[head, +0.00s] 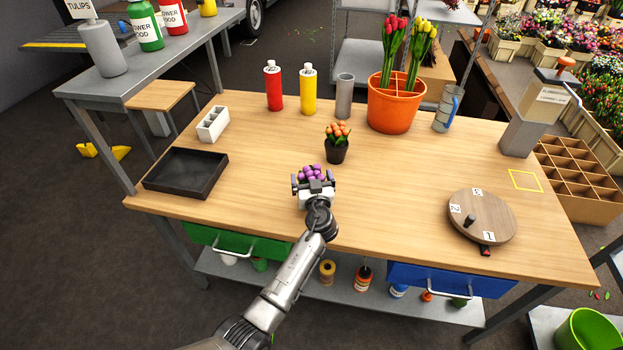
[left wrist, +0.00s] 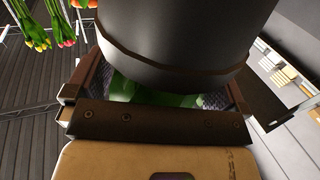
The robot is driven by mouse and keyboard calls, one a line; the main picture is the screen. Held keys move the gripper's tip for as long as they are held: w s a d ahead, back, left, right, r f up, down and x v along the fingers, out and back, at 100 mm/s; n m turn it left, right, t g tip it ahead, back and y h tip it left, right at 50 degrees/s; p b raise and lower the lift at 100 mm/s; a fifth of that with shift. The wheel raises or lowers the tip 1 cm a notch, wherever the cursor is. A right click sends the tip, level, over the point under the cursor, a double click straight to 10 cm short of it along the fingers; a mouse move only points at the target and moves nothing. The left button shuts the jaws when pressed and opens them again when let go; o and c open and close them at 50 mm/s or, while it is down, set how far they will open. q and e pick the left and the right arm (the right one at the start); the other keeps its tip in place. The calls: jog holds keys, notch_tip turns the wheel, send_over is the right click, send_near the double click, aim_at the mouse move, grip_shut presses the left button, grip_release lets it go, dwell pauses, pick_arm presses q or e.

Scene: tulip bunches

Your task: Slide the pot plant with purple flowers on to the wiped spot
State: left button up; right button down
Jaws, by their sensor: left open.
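The pot plant with purple flowers (head: 312,172) stands on the table near its front edge, left of the middle. In the head view my left gripper (head: 314,188) covers most of its pot. In the left wrist view the dark pot (left wrist: 185,45) fills the upper middle, between the two open fingers. I cannot tell whether the fingers touch it. A yellow square outline (head: 525,181) marks an empty patch at the table's right end; no separate wiped mark is clear to me. My right gripper is not in view.
A pot plant with orange flowers (head: 336,148) stands just behind the purple one. A round wooden turntable (head: 482,216) lies between the purple plant and the yellow outline. A black tray (head: 186,173) is at left. The table's middle right is clear.

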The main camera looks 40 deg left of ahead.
pick_arm(q)
jog(key=shift+w+a, duration=0.1)
dwell(0.3)
jog(key=c, duration=1.1)
